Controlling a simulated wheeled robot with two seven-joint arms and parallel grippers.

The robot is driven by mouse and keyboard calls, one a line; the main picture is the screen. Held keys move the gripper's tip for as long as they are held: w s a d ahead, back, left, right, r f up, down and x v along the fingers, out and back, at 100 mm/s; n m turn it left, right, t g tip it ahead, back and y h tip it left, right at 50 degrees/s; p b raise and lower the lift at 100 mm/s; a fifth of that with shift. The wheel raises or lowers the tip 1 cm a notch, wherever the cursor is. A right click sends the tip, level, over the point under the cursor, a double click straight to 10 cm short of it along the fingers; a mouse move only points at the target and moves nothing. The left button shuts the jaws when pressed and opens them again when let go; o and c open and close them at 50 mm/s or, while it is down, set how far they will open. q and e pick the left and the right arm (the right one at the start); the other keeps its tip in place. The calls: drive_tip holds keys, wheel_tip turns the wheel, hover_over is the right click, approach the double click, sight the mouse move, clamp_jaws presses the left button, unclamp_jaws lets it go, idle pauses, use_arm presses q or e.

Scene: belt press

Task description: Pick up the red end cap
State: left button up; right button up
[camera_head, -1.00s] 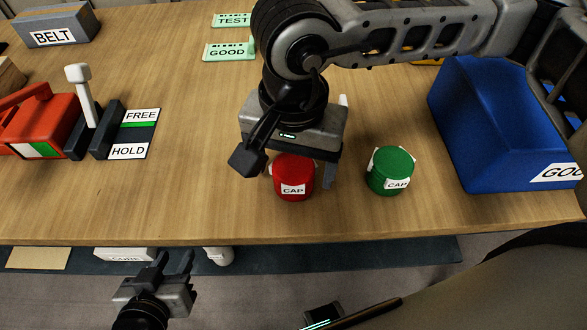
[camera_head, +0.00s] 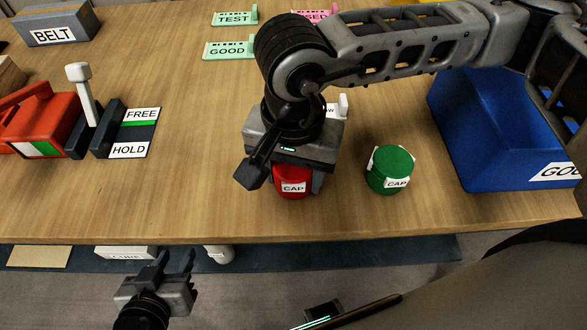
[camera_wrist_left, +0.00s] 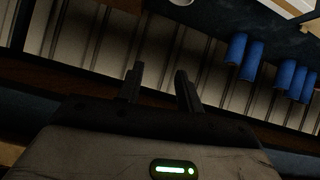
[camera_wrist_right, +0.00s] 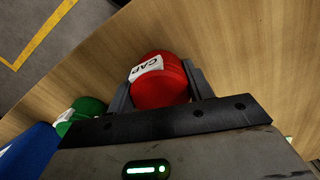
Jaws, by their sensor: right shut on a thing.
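The red end cap (camera_head: 292,182) stands upright on the wooden table near its front edge, with a white CAP label facing front. My right gripper (camera_head: 297,184) is over it from above, its fingers on either side, shut on it. In the right wrist view the red cap (camera_wrist_right: 160,82) sits between both fingers (camera_wrist_right: 158,85). The cap's top is hidden in the head view by the gripper. My left gripper (camera_head: 174,262) hangs in front of the table, open and empty; its two separated fingers show in the left wrist view (camera_wrist_left: 158,88).
A green cap (camera_head: 390,170) stands to the right of the red one. A blue bin (camera_head: 500,130) is further right. A red press (camera_head: 35,125) with a lever and FREE/HOLD plate (camera_head: 130,134) is at left. The table between is clear.

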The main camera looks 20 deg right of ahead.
wheel_tip(320, 180, up, 3)
drive_tip(key=shift+a+r+b, duration=0.1)
drive_tip(key=shift+a+b, duration=0.05)
drive_tip(key=shift+b, duration=0.25)
drive_tip(key=s+a+r+b, duration=0.1)
drive_tip(key=s+a+r, duration=0.7)
drive_tip(key=s+r, duration=0.1)
drive_tip(key=shift+s+a+r, duration=0.3)
drive_tip(key=shift+s+a, duration=0.1)
drive_tip(key=shift+s, duration=0.5)
